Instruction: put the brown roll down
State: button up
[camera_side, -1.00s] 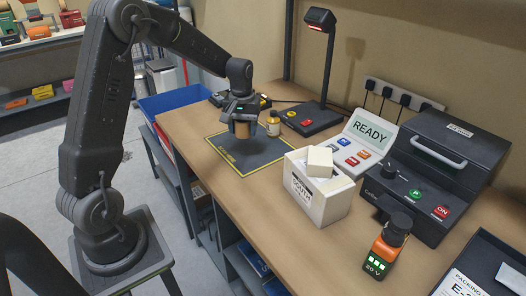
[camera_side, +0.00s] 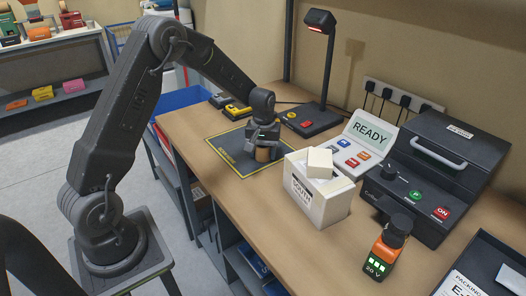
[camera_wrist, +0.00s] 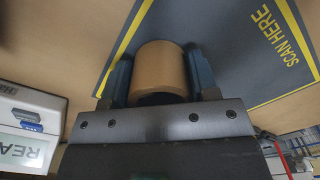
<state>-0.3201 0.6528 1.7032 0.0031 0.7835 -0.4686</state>
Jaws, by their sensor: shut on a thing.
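My gripper (camera_side: 264,148) is shut on the brown roll (camera_side: 263,155), with a finger on each side of it. The roll also shows between the fingers in the wrist view (camera_wrist: 160,68). It is upright, low over the right part of the dark scan mat (camera_side: 230,152), close to the white box. I cannot tell whether its base touches the mat. In the wrist view the mat's yellow edge line runs beside and behind the roll, and "SCAN HERE" is on the mat (camera_wrist: 250,55).
A white box (camera_side: 318,200) with white blocks in it stands just right of the roll. A scanner lamp (camera_side: 310,122) is behind, and a READY panel (camera_side: 362,143) and dark machine (camera_side: 440,175) stand at right. An orange device (camera_side: 386,250) is in front. The mat's left part is clear.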

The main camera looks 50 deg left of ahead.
jog(key=shift+f, duration=0.1)
jog(key=o, duration=0.9)
notch_tip(320, 180, up, 12)
jog(key=shift+f, duration=0.1)
jog(key=s+d+r+m+t, duration=0.2)
jog(key=s+d+r+m, duration=0.1)
jog(key=s+d+r, duration=0.4)
jog(key=s+d+r+m+t, duration=0.25)
jog(key=s+d+r, duration=0.2)
jog(key=s, duration=0.55)
jog(key=s+d+m, duration=0.1)
jog(key=s, duration=0.1)
jog(key=s+d+f+m, duration=0.1)
jog(key=s, duration=0.2)
jog(key=s+d+m+t, duration=0.1)
jog(key=s, duration=0.2)
jog(key=shift+s+d+f+m, duration=0.1)
jog(key=shift+d+f+m, duration=0.15)
jog(key=shift+f, duration=0.15)
